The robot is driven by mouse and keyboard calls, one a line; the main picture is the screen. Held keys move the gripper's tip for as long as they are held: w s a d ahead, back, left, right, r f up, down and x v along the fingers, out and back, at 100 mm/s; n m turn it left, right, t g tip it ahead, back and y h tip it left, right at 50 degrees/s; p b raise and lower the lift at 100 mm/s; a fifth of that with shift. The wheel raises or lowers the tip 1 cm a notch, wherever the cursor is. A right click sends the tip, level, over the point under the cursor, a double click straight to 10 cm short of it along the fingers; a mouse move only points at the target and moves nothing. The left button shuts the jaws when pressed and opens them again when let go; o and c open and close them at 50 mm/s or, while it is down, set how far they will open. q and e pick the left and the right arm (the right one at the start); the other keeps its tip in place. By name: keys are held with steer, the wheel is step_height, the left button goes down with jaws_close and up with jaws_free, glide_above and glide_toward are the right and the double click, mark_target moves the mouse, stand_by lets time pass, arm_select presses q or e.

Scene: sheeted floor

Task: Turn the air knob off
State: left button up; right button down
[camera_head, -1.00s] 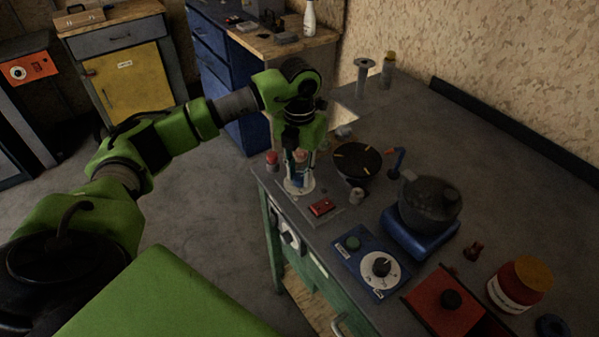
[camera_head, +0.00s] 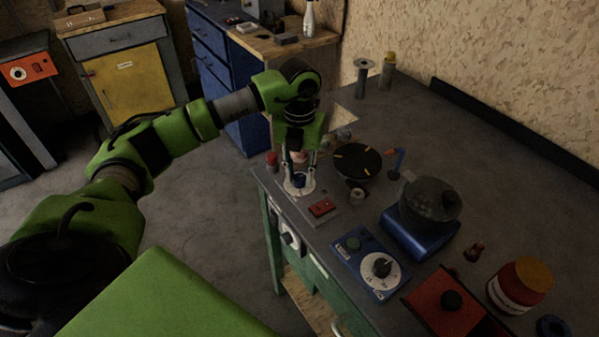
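My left gripper (camera_head: 299,172) points down over a white round dial (camera_head: 311,189) near the bench's left edge. Its two fingers are apart, one to each side of the dial's dark centre; contact with the knob cannot be made out. No label shows which control is the air knob. My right gripper is out of view.
A red switch (camera_head: 322,207), a red-topped button (camera_head: 271,159) and a black disc (camera_head: 357,161) are close to the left gripper. A dark pot on a blue base (camera_head: 430,200), a red box (camera_head: 455,312) and a red-yellow jar (camera_head: 520,284) stand right.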

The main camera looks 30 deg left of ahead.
mark_target(299, 177)
arm_select(q)
steer(key=shift+o, duration=1)
steer(key=shift+r, duration=0.15)
step_height(299, 177, up, 12)
steer(key=shift+f, duration=0.2)
